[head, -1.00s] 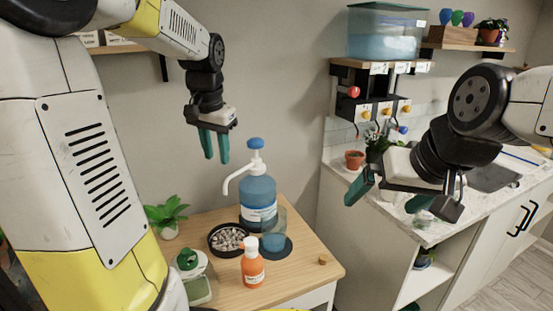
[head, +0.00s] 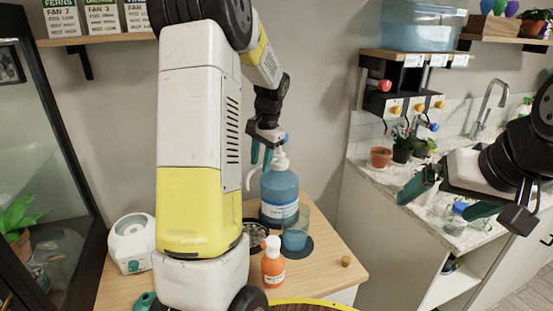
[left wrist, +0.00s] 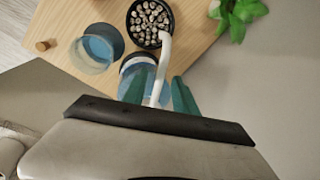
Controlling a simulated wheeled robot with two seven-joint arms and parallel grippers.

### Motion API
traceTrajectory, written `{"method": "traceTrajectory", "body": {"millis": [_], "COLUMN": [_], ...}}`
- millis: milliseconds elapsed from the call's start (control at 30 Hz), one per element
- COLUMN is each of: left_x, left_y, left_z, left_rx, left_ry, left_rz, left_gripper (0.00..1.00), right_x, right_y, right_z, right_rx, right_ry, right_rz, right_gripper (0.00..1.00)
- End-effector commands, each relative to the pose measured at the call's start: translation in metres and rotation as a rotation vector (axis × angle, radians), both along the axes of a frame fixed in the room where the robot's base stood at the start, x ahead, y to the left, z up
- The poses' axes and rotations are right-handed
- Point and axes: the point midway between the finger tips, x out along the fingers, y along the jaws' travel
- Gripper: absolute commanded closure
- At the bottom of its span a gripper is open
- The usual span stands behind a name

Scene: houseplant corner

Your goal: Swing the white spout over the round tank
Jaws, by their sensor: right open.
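The white spout (head: 254,172) tops a blue pump bottle (head: 279,195) on the wooden table and points left in the head view. In the left wrist view the spout (left wrist: 165,48) ends over the edge of a dark dish of pebbles. The round tank (head: 295,238), clear with blue liquid, stands just in front of the bottle; it also shows in the left wrist view (left wrist: 92,50), to one side of the spout. My left gripper (head: 261,160) is at the pump head, fingers apart on either side of the spout. My right gripper (head: 452,196) is open and empty near the counter.
The pebble dish (head: 258,238) is partly hidden by my left arm. An orange bottle (head: 273,265) stands in front of the tank, with a small cork (head: 346,261) to the right. A white device (head: 131,243) sits at the table's left.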

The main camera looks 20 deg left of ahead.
Motion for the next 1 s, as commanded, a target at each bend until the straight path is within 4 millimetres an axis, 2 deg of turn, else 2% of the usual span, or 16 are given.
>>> {"method": "traceTrajectory", "body": {"millis": [300,467,500,1000], "left_x": [0.0004,0.0004,0.0004,0.0006], "left_y": [0.0007,0.0007,0.0007,0.0006], "left_z": [-0.0035,-0.0033,-0.0033,-0.0029], "left_rx": [0.001,0.001,0.001,0.000], "left_ry": [-0.001,-0.001,-0.001,-0.002], "left_rz": [0.000,0.000,0.000,0.000], "left_gripper": [0.66,0.98,1.00,1.00], "right_x": [0.0000,0.0000,0.0000,0.0000], "right_y": [0.0000,0.0000,0.0000,0.0000], "right_z": [0.0000,0.0000,0.0000,0.0000], "right_rx": [0.000,0.000,0.000,0.000], "right_ry": [0.000,0.000,0.000,0.000], "right_rz": [0.000,0.000,0.000,0.000], "right_gripper": [0.00,0.00,0.00,0.00]}}
